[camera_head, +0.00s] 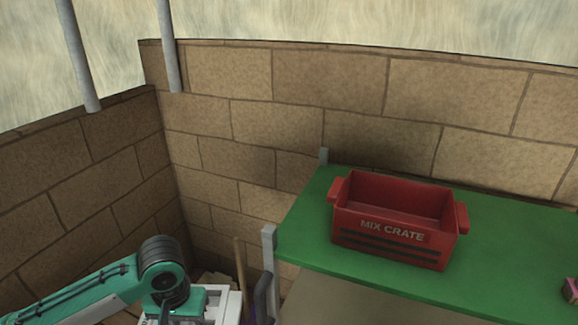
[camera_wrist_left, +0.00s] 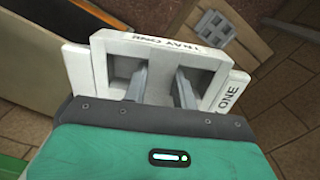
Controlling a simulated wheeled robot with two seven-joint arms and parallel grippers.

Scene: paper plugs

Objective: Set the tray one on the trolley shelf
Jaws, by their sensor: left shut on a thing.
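The white tray one (camera_wrist_left: 228,92), with "TRAY ONE" and "ONE" lettered on it, is in my left gripper (camera_wrist_left: 160,74). The gripper's two grey fingers reach into the tray's open frame in the left wrist view, and the tray sits tilted in that picture. In the head view, part of the white tray (camera_head: 226,306) shows at the bottom, by my left arm's end. The fingers are hidden there. I cannot make out the trolley shelf for sure in either view. My right gripper is not in view.
A red mix crate (camera_head: 388,238) stands on a green table (camera_head: 500,240). A pink thing (camera_head: 571,290) is at the right edge. A wooden handle (camera_head: 240,262) and block walls (camera_head: 330,90) stand near. A wooden board (camera_wrist_left: 225,40) lies beyond the tray.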

